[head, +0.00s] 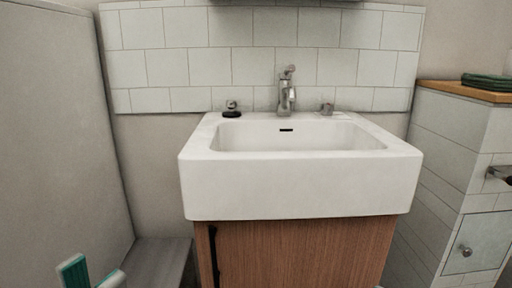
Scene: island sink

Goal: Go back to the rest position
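My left gripper (92,275) shows at the bottom left corner, with only its teal and white fingertips in view. The two fingertips stand apart with nothing seen between them. It is in front of and to the left of the sink cabinet, apart from it. The rest of the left arm is below the picture. My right gripper is not in view.
A white sink (300,185) with a metal faucet (286,92) sits on a wooden cabinet (305,252). A small dark-based item (232,110) stands on its back left rim. A grey panel (55,140) rises at the left, a tiled block (450,150) at the right.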

